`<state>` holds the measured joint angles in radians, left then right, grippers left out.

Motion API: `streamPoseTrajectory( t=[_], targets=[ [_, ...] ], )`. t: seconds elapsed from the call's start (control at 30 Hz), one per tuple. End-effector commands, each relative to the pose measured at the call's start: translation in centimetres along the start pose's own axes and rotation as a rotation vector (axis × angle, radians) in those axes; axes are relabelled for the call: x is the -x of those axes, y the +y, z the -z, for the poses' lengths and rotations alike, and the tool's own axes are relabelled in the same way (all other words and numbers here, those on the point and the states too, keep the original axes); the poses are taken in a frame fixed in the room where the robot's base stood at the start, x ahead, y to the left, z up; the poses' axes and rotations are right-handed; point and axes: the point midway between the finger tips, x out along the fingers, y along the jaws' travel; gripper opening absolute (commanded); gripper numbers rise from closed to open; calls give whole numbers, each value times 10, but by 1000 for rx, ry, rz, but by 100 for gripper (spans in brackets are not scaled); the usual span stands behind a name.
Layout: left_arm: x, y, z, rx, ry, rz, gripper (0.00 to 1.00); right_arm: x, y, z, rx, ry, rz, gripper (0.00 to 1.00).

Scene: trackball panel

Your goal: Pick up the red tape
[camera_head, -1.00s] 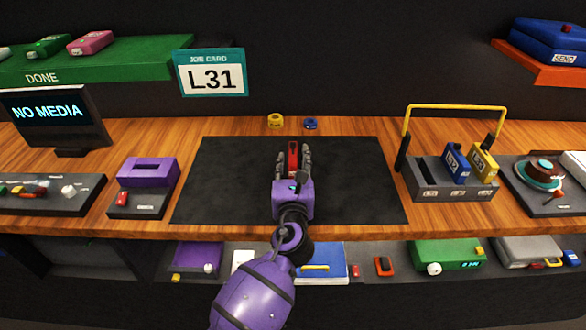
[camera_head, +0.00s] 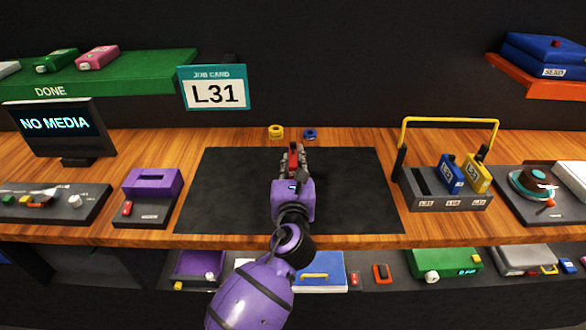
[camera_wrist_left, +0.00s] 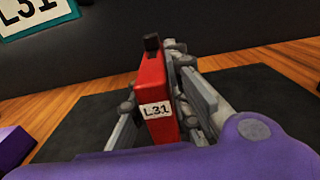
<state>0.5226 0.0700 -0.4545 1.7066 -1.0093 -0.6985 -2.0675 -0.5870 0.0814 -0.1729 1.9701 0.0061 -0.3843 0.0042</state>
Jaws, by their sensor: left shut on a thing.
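The red tape is a red block with a white L31 label and a dark tab on top; it shows upright in the left wrist view (camera_wrist_left: 153,92). In the head view only a bit of the red tape (camera_head: 293,160) shows between the fingers. My left gripper (camera_head: 293,162) is shut on it, with a grey finger on each side, above the black mat (camera_head: 230,185). I cannot tell how far above the mat the tape is. My right gripper is not in view.
A grey rack (camera_head: 445,200) with a yellow handle holds a blue tape (camera_head: 451,174) and a yellow tape (camera_head: 477,173) at right. A purple box (camera_head: 152,182) stands left of the mat. Two small rolls, yellow (camera_head: 276,131) and blue (camera_head: 310,134), lie behind it.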

Motion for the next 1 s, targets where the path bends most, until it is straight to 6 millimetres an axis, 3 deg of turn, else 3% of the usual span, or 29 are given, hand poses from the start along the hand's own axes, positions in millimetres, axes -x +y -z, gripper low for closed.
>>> streamPoseTrajectory(
  t=[0.03,0.17,0.3,0.5,0.7,1.0],
  targets=[
    [10,0,-25,1,-17,2,0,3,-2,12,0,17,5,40],
    [37,0,-54,1,-16,1,0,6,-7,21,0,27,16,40],
    [74,0,-61,2,-7,1,0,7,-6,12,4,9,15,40],
    [107,0,-74,1,-4,1,0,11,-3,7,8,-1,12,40],
    [120,0,-79,-1,-3,0,0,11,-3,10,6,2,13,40],
    [122,0,-79,0,-3,0,0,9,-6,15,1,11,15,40]
  ],
)
